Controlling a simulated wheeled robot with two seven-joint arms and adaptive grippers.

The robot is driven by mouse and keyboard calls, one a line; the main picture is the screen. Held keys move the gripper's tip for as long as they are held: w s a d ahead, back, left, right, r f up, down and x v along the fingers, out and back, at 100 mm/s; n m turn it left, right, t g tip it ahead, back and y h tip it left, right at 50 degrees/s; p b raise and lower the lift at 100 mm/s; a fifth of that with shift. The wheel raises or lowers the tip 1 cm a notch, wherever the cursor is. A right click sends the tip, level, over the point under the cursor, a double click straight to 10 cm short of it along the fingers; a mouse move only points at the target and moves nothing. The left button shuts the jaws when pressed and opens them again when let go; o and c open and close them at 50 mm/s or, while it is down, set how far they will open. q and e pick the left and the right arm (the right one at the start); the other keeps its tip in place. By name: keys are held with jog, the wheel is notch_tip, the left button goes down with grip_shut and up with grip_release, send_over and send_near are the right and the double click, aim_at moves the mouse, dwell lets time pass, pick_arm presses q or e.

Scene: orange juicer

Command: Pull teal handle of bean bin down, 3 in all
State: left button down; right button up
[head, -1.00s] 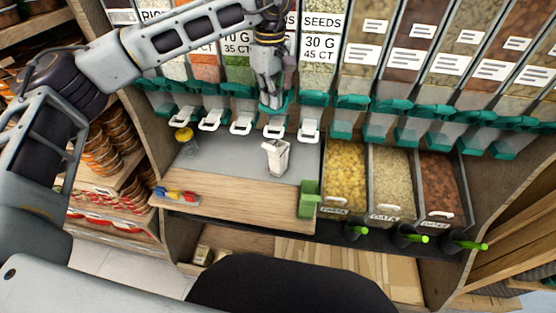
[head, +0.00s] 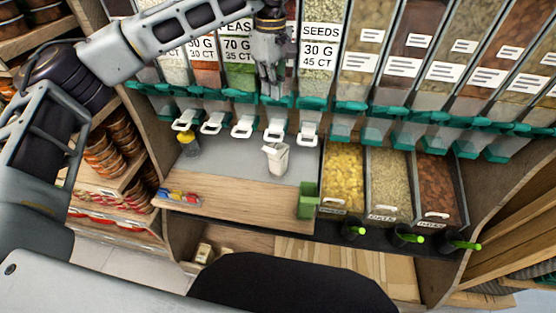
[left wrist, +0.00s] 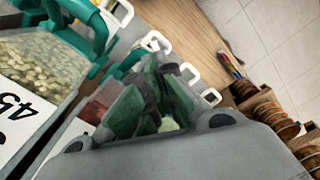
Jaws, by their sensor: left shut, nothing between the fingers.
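A row of clear bins has teal spouts and handles; the bin behind my left gripper has its label mostly hidden. A teal handle (head: 281,102) of that bin shows just below the fingers, with a white tab (head: 276,131) beneath it. My left gripper (head: 270,93) is shut and empty, pointing down in front of that bin at about handle height. I cannot tell if it touches the handle. In the left wrist view the dark fingers (left wrist: 153,108) are together, with teal parts beside them. My right gripper is not in view.
A white cup (head: 277,159) stands on the grey counter (head: 225,160) below. A yellow-topped jar (head: 187,142) is at left and a green block (head: 307,200) at the front edge. The SEEDS bin (head: 321,45) is close on the right. Open food trays (head: 343,178) lie farther right.

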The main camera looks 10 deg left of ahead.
pick_arm(q)
jog(key=shift+r+p, duration=0.3)
jog(key=shift+r, duration=0.25)
jog(key=shift+w+r+p, duration=0.15)
jog(key=shift+r+p, duration=0.25)
jog(key=shift+r, duration=0.25)
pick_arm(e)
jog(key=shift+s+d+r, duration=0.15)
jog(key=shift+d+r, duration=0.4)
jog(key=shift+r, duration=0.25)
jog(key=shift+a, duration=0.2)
